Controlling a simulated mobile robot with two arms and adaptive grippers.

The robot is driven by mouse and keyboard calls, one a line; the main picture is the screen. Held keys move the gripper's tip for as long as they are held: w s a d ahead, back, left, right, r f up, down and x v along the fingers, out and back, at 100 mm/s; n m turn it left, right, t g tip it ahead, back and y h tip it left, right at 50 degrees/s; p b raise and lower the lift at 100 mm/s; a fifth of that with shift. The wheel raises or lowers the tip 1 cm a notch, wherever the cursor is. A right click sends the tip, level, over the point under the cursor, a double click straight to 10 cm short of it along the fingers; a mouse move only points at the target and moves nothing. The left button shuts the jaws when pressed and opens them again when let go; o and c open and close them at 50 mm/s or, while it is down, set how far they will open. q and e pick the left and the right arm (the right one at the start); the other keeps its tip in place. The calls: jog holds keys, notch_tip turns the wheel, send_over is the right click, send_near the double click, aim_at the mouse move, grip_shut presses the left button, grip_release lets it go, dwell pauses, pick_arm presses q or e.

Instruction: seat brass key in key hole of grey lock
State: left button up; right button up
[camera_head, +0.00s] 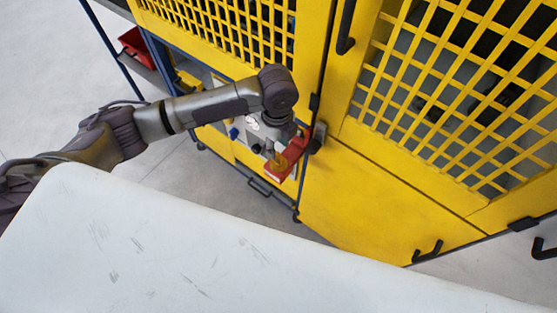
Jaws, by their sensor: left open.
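My left gripper (272,148) hangs from my left arm in front of the yellow cabinet's edge. It is open; its fingers are small and partly hidden here. A red angled part (293,153) is just right of and below it. A small brass-yellow piece (279,162) shows at the red part's lower left end; it may be the brass key, but it is too small to be sure. A dark grey block (318,137) on the cabinet edge, right of the red part, may be the grey lock. No key hole can be made out. My right gripper is not in view.
Yellow cabinet doors (370,200) with mesh and black handles (346,28) fill the right. A blue-framed rack with a red bin (137,43) stands at upper left. A pale, scuffed surface (180,240) fills the foreground. Grey floor is clear at left.

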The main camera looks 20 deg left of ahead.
aim_at(278, 154)
pick_arm(q)
jog(key=shift+s+d+f+p, duration=0.1)
jog(key=shift+f+p, duration=0.25)
jog(key=shift+f, duration=0.25)
notch_tip(278, 154, down, 4)
jog(key=shift+r+p, duration=0.2)
jog(key=shift+p, duration=0.35)
jog(key=shift+f, duration=0.4)
grip_shut()
